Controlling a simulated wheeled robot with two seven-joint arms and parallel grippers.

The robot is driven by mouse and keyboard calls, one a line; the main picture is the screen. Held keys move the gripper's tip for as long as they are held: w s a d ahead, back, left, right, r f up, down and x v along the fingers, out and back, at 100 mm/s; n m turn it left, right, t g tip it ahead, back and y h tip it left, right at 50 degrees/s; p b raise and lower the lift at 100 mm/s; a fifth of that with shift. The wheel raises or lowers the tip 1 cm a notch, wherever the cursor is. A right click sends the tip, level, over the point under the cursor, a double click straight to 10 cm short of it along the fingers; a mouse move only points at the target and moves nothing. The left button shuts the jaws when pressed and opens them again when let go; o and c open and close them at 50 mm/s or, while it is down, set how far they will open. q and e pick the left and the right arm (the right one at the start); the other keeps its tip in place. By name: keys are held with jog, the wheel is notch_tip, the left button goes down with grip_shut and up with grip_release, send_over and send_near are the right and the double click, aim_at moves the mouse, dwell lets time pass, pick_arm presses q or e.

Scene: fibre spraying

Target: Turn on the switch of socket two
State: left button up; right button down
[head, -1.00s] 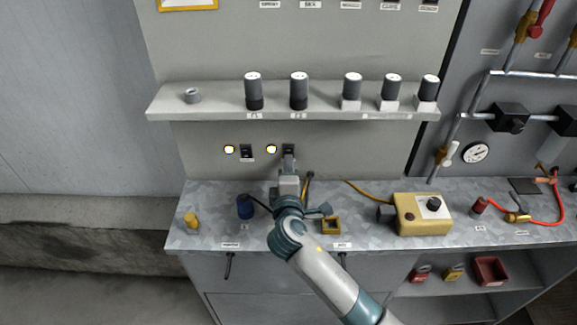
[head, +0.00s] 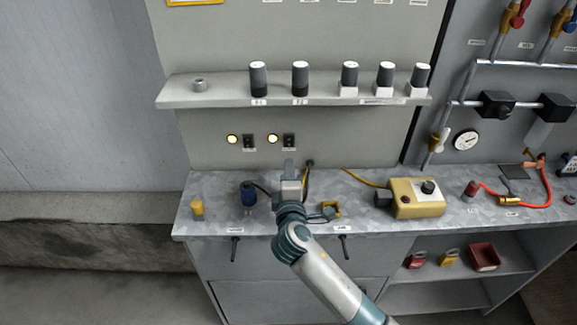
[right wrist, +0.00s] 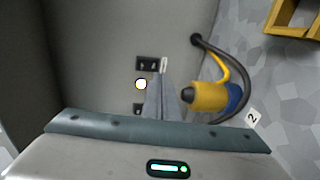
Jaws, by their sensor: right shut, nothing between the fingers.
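Two dark switches are on the back wall panel, the left switch (head: 249,141) and the right switch (head: 289,140). In the right wrist view the closed fingers (right wrist: 162,82) point to the panel, near the right switch (right wrist: 147,64) and the lit lamp (right wrist: 141,85). The left switch (right wrist: 137,109) is partly hidden there. My left gripper is not in view.
A shelf (head: 215,98) with several dark cylinders runs above the switches. Cables leave the wall near my right gripper.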

jog(key=shift+s+d+f+b, duration=0.1)
jog(key=shift+s+f+b, duration=0.25)
jog(key=shift+s, duration=0.3)
jog(key=s, duration=0.2)
jog(key=s+b, duration=0.1)
jog(key=s, duration=0.2)
jog(key=shift+s+f+b, duration=0.3)
jog(key=shift+s+f, duration=0.05)
jog(key=shift+s, duration=0.55)
